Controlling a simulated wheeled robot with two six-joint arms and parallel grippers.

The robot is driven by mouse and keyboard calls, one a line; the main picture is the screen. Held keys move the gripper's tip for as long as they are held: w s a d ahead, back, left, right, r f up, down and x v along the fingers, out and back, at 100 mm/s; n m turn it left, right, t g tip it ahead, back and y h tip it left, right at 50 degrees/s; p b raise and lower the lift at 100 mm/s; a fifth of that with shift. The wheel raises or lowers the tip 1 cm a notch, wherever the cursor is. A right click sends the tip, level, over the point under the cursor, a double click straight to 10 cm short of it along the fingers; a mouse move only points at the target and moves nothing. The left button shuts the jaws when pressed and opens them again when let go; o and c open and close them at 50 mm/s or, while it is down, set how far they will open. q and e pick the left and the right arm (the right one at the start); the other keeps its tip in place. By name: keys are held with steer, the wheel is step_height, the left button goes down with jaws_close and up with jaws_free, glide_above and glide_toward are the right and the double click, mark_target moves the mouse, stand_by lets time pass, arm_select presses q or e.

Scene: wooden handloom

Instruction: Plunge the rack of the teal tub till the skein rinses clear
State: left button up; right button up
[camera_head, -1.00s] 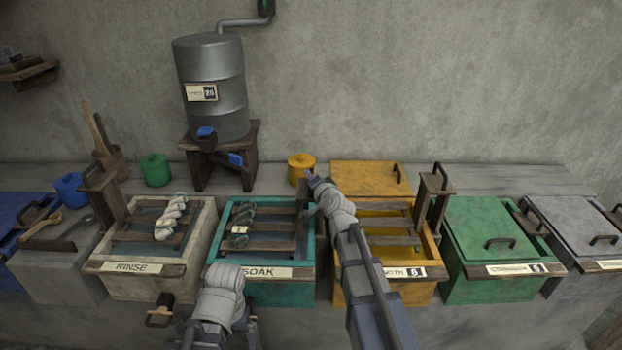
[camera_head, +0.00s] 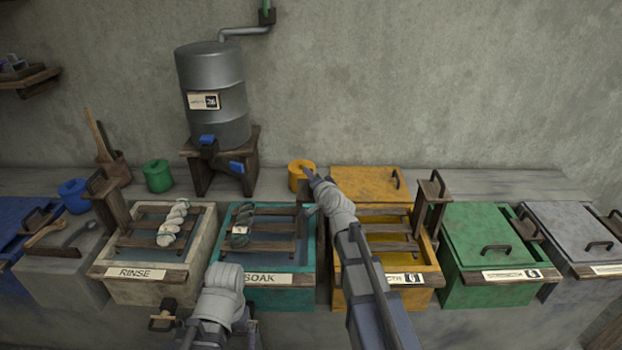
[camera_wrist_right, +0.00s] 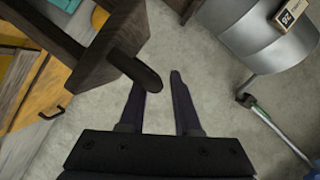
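The teal tub (camera_head: 314,258), labelled SOAK, stands near the middle of the bench. Its slatted wooden rack (camera_head: 272,229) carries a dark grey, twisted skein (camera_head: 241,227) at the left side, over dark liquid. My right gripper (camera_head: 308,174) is at the tub's far right corner, beside a dark wooden post partly hidden by my arm. In the right wrist view, my gripper's fingers (camera_wrist_right: 156,80) are apart. A dark handle (camera_wrist_right: 136,70) crosses near the left fingertip; I cannot tell whether it touches.
A cream RINSE tub (camera_head: 200,270) with a pale skein (camera_head: 173,222) stands left. A yellow tub (camera_head: 433,285) and a green tub (camera_head: 455,275) stand right. A metal barrel (camera_head: 213,95) on a stool stands behind. Lidded pots sit along the back.

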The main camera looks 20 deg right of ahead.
steer(key=shift+o, duration=1)
steer(key=shift+f, duration=0.1)
steer(key=shift+s, duration=0.1)
steer(key=p+v, duration=0.1)
steer(key=v, duration=0.6)
steer(key=shift+s+p, duration=0.3)
